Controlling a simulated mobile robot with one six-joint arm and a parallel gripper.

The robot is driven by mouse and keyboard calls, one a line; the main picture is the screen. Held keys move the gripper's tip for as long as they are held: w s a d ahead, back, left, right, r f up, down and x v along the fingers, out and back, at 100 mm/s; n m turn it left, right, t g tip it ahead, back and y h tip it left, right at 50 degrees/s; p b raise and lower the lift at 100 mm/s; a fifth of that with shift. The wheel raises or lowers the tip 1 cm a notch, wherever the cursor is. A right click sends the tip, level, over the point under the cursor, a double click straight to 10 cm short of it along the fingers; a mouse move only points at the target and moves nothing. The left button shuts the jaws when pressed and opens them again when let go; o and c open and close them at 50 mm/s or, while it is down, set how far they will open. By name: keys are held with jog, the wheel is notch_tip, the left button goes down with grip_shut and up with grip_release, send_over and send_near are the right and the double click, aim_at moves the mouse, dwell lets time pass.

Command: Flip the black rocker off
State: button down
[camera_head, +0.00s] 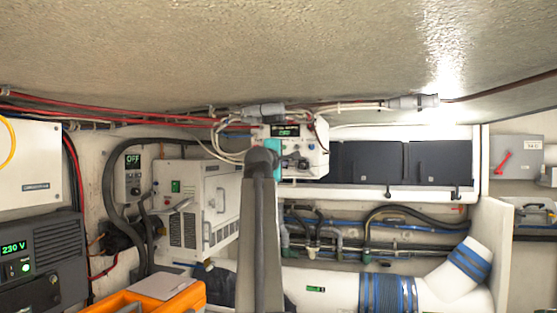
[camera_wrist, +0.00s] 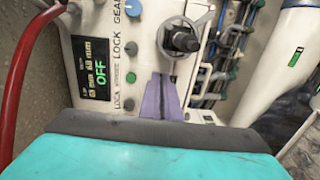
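My gripper (camera_wrist: 162,97) shows in the wrist view as two purple fingers lying together with a thin dark seam between them, beyond a teal and dark grey housing. They are in front of a white control box (camera_wrist: 95,25) and seem empty. In the head view my arm covers part of that white box (camera_head: 312,157). Its display (camera_wrist: 93,70) reads OFF in green. No black rocker can be made out clearly on this box. A small dark switch (camera_head: 12,269) sits beside a lit green button on the grey 230 V unit (camera_head: 45,252), far left.
The white box has several grey knobs, a blue knob (camera_wrist: 133,8) and a black handle (camera_wrist: 185,40). A red cable (camera_wrist: 22,85) runs at left. A small OFF panel (camera_head: 133,175) and an orange case (camera_head: 160,297) stand left. Hoses and pipes run right; the ceiling is low.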

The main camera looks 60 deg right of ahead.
jog(key=shift+w+d, duration=0.1)
jog(key=s+a+r, duration=0.1)
jog(key=s+a, duration=0.2)
jog(key=a, duration=1.1)
jog(key=shift+r+b, duration=0.35)
jog(key=shift+d, duration=0.1)
dwell(0.5)
